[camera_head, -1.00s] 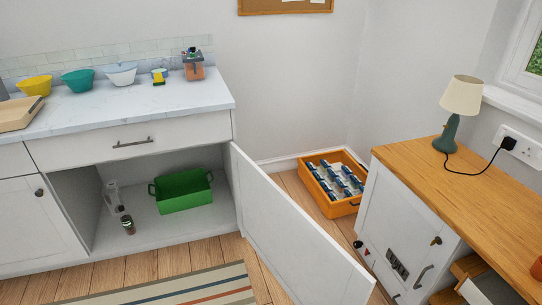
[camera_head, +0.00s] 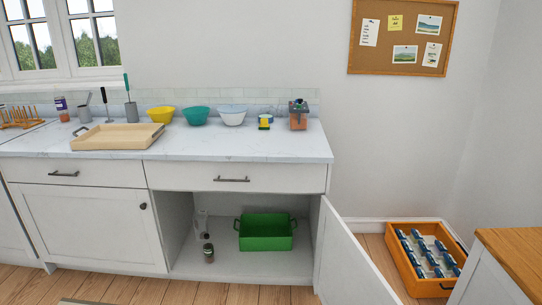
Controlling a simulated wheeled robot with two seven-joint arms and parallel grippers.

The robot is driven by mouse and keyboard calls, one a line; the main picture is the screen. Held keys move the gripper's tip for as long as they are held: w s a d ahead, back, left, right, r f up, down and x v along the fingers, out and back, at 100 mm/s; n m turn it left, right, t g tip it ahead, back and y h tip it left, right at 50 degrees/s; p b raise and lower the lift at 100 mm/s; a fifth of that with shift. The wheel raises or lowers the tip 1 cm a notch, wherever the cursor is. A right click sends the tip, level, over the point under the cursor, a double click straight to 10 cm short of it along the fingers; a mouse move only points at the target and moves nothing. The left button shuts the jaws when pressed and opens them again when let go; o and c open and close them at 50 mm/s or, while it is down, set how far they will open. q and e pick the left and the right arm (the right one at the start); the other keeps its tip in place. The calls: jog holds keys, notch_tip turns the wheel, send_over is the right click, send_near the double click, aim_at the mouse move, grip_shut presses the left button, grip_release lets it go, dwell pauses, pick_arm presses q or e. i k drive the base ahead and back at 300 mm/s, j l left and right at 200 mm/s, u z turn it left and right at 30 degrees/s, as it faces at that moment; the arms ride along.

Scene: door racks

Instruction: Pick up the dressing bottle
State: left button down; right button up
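I cannot tell for sure which item is the dressing bottle. A pale, clear bottle-like item (camera_head: 201,223) stands at the back left inside the open lower cabinet. A small dark-topped jar or bottle (camera_head: 208,252) stands in front of it on the cabinet floor. Another bottle with a purple label (camera_head: 62,108) stands on the counter at the far left. All are small in the view, and their labels are not readable. Neither of my grippers is in view.
A green crate (camera_head: 266,232) sits right of the cabinet items. The open white door (camera_head: 350,262) juts out on the right. The counter (camera_head: 250,147) holds a wooden tray (camera_head: 117,137) and several bowls. An orange crate (camera_head: 417,287) is on the floor by a wooden-topped unit (camera_head: 520,258).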

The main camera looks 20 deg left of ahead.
aim_at(209, 256)
jog(key=u, duration=1.3)
jog(key=i+l+z, duration=0.2)
jog(key=i, duration=0.6)
jog(key=i+z, duration=0.25)
jog(key=i, duration=0.55)
jog(key=i+j+z, duration=0.2)
jog(key=i, duration=0.6)
